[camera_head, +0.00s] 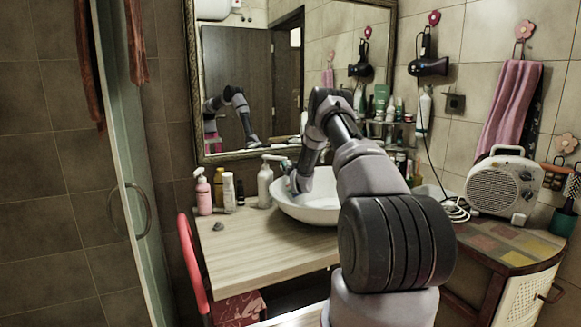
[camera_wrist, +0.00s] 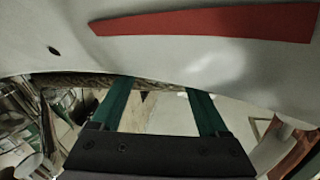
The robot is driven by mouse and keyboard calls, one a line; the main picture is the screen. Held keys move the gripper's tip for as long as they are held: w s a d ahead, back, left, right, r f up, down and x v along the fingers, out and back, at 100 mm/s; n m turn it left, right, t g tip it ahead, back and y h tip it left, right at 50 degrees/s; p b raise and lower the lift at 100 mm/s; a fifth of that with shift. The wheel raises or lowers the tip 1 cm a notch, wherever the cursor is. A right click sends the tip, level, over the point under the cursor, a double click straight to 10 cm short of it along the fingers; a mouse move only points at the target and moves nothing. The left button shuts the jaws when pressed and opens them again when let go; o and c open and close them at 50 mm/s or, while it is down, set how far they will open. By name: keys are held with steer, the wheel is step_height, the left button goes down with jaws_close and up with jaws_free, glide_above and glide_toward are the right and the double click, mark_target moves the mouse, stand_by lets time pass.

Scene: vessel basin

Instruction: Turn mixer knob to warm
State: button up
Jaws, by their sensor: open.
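My gripper (camera_wrist: 160,88) is open in the wrist view, its two green fingers apart with nothing clearly held between them. Just beyond the fingertips is a large pale curved surface (camera_wrist: 60,45) with a long red strip (camera_wrist: 205,20); I cannot tell for sure whether it is the mixer. In the head view my arm reaches over the white basin (camera_head: 310,213), and its end is low at the basin's left rear side. The mixer knob is not clearly seen there, and my arm covers part of that area. Contact cannot be told.
A pink pump bottle (camera_head: 203,192), a white pump bottle (camera_head: 265,186) and smaller bottles stand left of the basin on the wooden counter (camera_head: 250,250). A mirror (camera_head: 245,85) is behind. A fan heater (camera_head: 503,186) stands right. The counter's front left is mostly clear.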

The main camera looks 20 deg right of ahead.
steer(key=shift+c, duration=0.3)
jaws_close()
steer(key=shift+d, duration=0.1)
steer(key=shift+n, duration=0.3)
steer(key=shift+d+n+t+y, duration=0.15)
steer(key=shift+n+y, duration=0.65)
steer(key=shift+d+n+t+y, duration=0.1)
steer(key=shift+n+t+y, duration=0.05)
steer(key=shift+n+y, duration=2.65)
steer(key=shift+n, duration=0.4)
steer(key=shift+o, duration=0.3)
jaws_free()
